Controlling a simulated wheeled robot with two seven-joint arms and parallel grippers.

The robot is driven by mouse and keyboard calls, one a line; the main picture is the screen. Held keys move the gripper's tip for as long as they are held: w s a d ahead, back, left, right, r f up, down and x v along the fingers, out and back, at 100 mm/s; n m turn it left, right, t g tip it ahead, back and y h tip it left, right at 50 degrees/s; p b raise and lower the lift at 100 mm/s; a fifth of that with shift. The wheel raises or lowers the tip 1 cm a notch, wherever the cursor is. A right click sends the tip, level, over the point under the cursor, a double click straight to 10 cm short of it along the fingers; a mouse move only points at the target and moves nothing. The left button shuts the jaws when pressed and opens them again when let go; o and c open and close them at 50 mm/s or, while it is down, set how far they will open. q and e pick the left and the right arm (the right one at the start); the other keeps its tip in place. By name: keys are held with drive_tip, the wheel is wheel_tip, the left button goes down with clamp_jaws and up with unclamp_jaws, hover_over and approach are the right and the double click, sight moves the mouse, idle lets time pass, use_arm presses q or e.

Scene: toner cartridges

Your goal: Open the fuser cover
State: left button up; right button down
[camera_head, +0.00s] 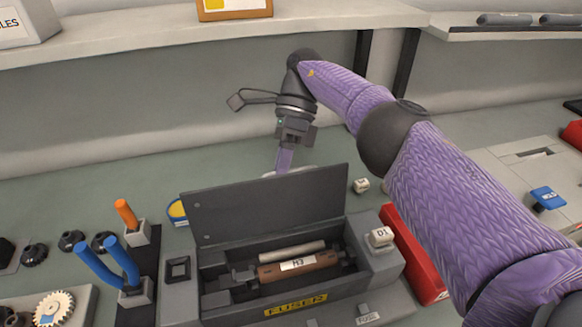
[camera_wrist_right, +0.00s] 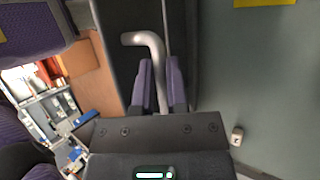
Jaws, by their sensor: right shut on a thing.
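The fuser (camera_head: 300,307) is a dark grey box with a yellow label on its front. Its cover (camera_head: 262,205) stands raised at the back edge, so the inside shows. Inside lie a brown roller marked M3 (camera_head: 275,273) and a pale roller (camera_head: 292,252). My right gripper (camera_head: 284,168) reaches down behind the cover's top edge, its fingertips partly hidden there. In the right wrist view its purple fingers (camera_wrist_right: 163,85) are shut on a bent silver handle (camera_wrist_right: 145,39) beside a dark panel. My left gripper is out of view.
Blue (camera_head: 98,265) and orange (camera_head: 126,212) levers stand left of the fuser. A red box (camera_head: 420,262) and a white block marked D1 (camera_head: 380,237) are at its right. A shelf runs above the bench. My right arm crosses the right side.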

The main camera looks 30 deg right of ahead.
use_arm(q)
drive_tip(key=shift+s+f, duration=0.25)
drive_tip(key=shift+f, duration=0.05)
use_arm(e)
drive_tip(key=shift+f, duration=0.15)
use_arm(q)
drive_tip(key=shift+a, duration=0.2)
use_arm(e)
drive_tip(key=c, duration=0.6)
unclamp_jaws()
drive_tip(key=shift+d, duration=0.1)
drive_tip(key=shift+c, duration=0.2)
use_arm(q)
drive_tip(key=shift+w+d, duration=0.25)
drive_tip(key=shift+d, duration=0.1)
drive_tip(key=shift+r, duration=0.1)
